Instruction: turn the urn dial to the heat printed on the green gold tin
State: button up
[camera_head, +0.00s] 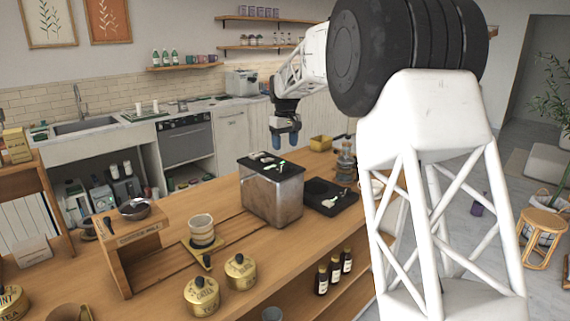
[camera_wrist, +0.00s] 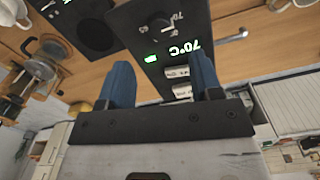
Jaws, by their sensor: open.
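The urn is a metal box (camera_head: 272,200) with a black top panel, standing on the wooden counter. In the wrist view its black panel (camera_wrist: 190,25) shows a round dial (camera_wrist: 160,20), a green lit mark and an upside-down "70°C" readout (camera_wrist: 200,48). Small print around the dial is hard to read. Gold lidded tins, a front one (camera_head: 201,297) and one behind it (camera_head: 240,272), stand at the front; their labels are too small to read surely. Another gold tin (camera_head: 12,302) at the left edge reads "TEA". My gripper (camera_head: 285,140) is open and empty, above and behind the urn; its blue fingers (camera_wrist: 162,85) flank the panel's lower part.
Dark bottles (camera_head: 333,271) stand on the shelf below.

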aim_at(285, 164)
jog(key=shift+f, duration=3.9)
jog(key=shift+c, duration=0.4)
jog(key=c, duration=0.8)
jog(key=shift+c, duration=0.2)
jog(key=shift+m, duration=0.5)
jog(key=m, duration=1)
jog(key=shift+m, duration=0.4)
